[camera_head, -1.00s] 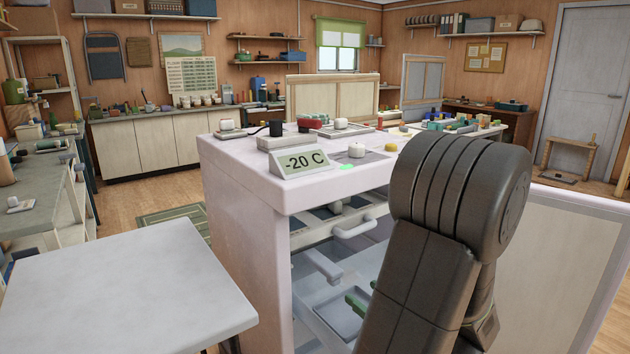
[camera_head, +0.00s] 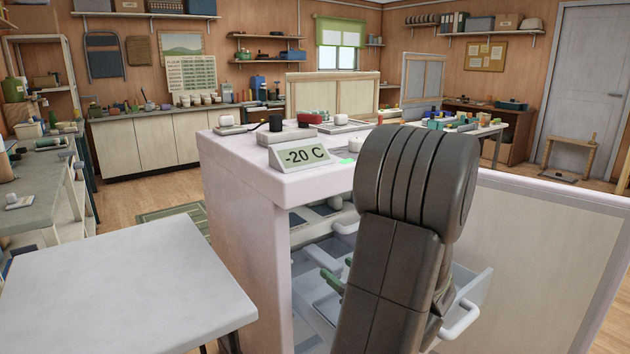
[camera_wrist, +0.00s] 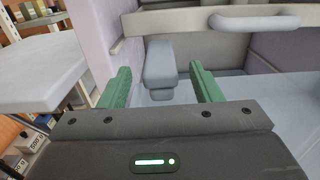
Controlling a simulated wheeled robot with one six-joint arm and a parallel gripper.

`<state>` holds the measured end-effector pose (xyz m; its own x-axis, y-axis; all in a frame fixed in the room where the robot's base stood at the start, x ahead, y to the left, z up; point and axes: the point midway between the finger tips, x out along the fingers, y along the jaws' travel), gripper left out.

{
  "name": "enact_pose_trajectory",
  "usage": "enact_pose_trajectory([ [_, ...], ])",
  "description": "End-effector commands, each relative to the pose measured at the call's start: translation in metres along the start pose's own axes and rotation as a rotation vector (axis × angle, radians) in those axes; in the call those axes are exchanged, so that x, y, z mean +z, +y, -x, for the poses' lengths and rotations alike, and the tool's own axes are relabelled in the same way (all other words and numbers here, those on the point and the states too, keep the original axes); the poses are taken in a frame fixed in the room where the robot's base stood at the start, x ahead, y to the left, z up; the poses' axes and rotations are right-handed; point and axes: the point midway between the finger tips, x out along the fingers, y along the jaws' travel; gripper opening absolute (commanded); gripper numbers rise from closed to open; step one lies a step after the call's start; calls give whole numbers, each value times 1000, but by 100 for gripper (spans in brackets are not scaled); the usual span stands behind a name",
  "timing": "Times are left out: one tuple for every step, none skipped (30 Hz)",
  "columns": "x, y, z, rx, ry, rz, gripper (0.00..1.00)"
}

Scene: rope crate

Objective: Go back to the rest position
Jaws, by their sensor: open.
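My gripper (camera_wrist: 160,86) has two green fingers set well apart, with nothing held between them. In the head view the green fingertips (camera_head: 333,272) are at the open front of the white freezer cabinet (camera_head: 240,230), left of my dark arm. In the wrist view a grey handle-like block (camera_wrist: 160,68) shows between the fingers, seemingly beyond them. A pale bar handle (camera_wrist: 254,19) runs along a drawer front above it. My arm hides much of the cabinet's inside in the head view.
A pulled-out translucent drawer (camera_head: 478,284) with a white handle (camera_head: 461,326) stands right of my arm. A bare grey table (camera_head: 120,280) is at left. A pale panel (camera_head: 550,250) stands at right.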

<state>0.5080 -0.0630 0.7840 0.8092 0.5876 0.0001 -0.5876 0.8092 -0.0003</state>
Motion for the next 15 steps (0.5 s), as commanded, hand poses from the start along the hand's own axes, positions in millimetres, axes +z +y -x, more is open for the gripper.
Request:
enact_pose_trajectory([
  [-2, 1, -10, 5, 0, 2, 58],
  [-2, 1, -15, 5, 0, 2, 58],
  [-2, 1, -21, 5, 0, 1, 58],
  [-1, 1, -26, 4, 0, 1, 58],
  [-1, 1, -31, 5, 0, 1, 58],
  [-1, 0, -36, 4, 0, 1, 58],
  [-1, 0, -40, 3, 0, 1, 58],
  [-1, 0, -44, 3, 0, 0, 58],
  [-1, 0, -47, 3, 0, 0, 58],
  [-1, 0, -49, 2, 1, 0, 58],
  [-1, 0, -51, 2, 1, 0, 58],
  [-1, 0, -52, 1, 1, 0, 58],
  [0, 0, -53, 1, 1, 0, 58],
  [0, 0, -53, 0, 1, 0, 58],
  [0, 0, -54, 0, 1, 0, 58],
])
